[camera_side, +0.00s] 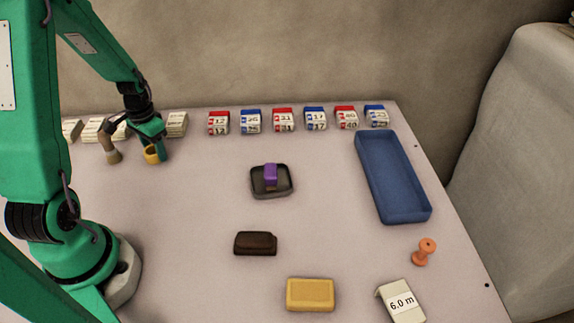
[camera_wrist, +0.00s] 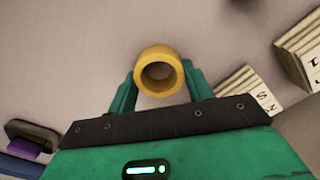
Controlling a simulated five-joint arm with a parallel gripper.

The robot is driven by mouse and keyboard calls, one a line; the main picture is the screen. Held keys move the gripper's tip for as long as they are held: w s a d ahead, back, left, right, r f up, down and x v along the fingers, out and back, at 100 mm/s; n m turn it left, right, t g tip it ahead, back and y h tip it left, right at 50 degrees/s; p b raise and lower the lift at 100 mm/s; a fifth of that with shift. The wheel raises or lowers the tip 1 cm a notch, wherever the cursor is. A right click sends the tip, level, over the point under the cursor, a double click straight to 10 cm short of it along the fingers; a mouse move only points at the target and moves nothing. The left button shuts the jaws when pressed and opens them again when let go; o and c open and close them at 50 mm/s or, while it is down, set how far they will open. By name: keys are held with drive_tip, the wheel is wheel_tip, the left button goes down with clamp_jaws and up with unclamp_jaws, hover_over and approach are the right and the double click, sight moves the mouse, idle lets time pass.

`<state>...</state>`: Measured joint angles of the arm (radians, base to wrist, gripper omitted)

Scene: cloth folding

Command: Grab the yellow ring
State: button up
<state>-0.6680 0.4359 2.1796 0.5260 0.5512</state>
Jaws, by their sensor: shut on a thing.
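The yellow ring (camera_wrist: 159,55) shows in the wrist view as a short, thick-walled ring between my two green fingers. In the side view the ring (camera_side: 152,154) is at the far left of the table, under the end of my arm. My gripper (camera_wrist: 160,85) is shut on the ring, with one finger on each side of it. In the side view my gripper (camera_side: 150,145) partly covers the ring. I cannot tell whether the ring touches the table.
Cream blocks (camera_side: 177,124) and red and blue number blocks (camera_side: 282,121) line the back. A dark tray (camera_side: 286,190) holds a purple block (camera_side: 270,174). A blue tray (camera_side: 412,215) lies right.

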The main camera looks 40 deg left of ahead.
drive_tip(key=shift+r, duration=0.15)
drive_tip(key=shift+r, duration=0.85)
wheel_tip(320, 180, up, 2)
drive_tip(key=shift+r, duration=0.1)
drive_tip(key=w+d+r, duration=0.1)
drive_tip(key=d+r, duration=0.5)
drive_tip(key=d, duration=0.5)
drive_tip(key=shift+w+d+r, duration=0.25)
drive_tip(key=shift+d+r, duration=0.05)
drive_tip(key=shift+r, duration=0.1)
